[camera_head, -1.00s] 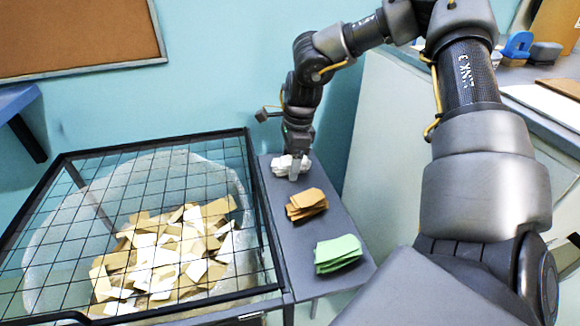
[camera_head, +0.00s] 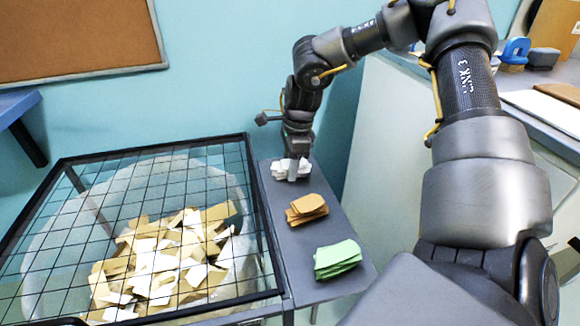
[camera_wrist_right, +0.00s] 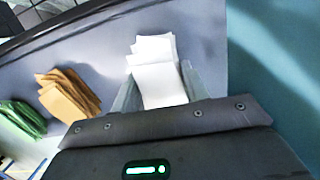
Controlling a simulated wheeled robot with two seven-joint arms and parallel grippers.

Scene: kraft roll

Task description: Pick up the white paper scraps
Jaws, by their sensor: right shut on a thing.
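The white paper scraps (camera_head: 279,170) lie in a small stack at the far end of the narrow grey shelf (camera_head: 284,240). My right gripper (camera_head: 292,172) points down over them and is shut on the stack. In the right wrist view the white scraps (camera_wrist_right: 155,52) stick out between the two fingers. From these views I cannot tell whether the stack is clear of the shelf. My left gripper is not in view.
An orange-brown stack (camera_head: 307,209) and a green stack (camera_head: 337,258) lie nearer on the same shelf. To the left is a black mesh-topped bin (camera_head: 70,160) over a clear bag with many cream and tan scraps (camera_head: 165,260). A teal wall stands behind.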

